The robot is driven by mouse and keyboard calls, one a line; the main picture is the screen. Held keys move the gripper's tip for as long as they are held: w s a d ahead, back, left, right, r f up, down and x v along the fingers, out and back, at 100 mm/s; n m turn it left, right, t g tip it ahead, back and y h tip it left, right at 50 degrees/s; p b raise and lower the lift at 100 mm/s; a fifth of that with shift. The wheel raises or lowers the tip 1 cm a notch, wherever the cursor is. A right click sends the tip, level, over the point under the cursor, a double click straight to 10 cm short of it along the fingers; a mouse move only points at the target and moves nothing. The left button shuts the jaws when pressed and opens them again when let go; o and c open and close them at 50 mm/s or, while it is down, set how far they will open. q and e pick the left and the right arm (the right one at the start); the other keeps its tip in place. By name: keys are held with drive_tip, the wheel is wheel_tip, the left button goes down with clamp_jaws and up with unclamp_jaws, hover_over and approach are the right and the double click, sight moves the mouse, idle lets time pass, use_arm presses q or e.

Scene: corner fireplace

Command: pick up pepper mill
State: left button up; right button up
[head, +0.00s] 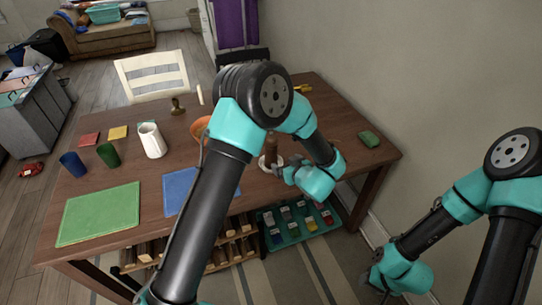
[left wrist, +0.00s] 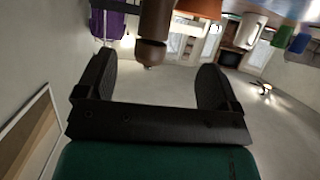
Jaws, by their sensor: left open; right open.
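The brown wooden pepper mill (head: 271,148) stands on the table, partly hidden behind my left arm in the head view. In the left wrist view the pepper mill (left wrist: 154,22) shows upside down at the top, cut off by the frame edge, beyond the gap between the fingers. My left gripper (left wrist: 152,80) is open and empty, with clear space between its fingers and the mill. In the head view my left gripper (head: 280,168) is low beside the mill, mostly hidden by its wrist. My right gripper (head: 376,278) is off the table at the lower right, its fingertips hard to make out.
The wooden table (head: 228,215) also holds a white pitcher (head: 152,140), blue cup (head: 73,164), green cup (head: 108,155), orange bowl (head: 199,128), green mat (head: 98,215), blue mat (head: 178,190) and green block (head: 369,139). A white chair (head: 153,76) stands behind. A wall borders the right.

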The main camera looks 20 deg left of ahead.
sight(274, 154)
use_arm(q)
drive_tip(key=x, duration=0.7)
drive_tip(key=shift+w+a+f, duration=0.15)
drive_tip(key=shift+w+a, duration=0.05)
drive_tip(key=shift+w, duration=0.15)
drive_tip(key=shift+a+f, duration=0.1)
drive_tip(key=shift+d+x, duration=0.2)
drive_tip(key=shift+x, duration=2.35)
drive_tip(key=shift+w+f, duration=0.1)
drive_tip(key=shift+f, duration=0.05)
drive_tip(key=shift+c, duration=0.4)
drive_tip(key=c, duration=1.1)
drive_tip(key=shift+c, duration=0.2)
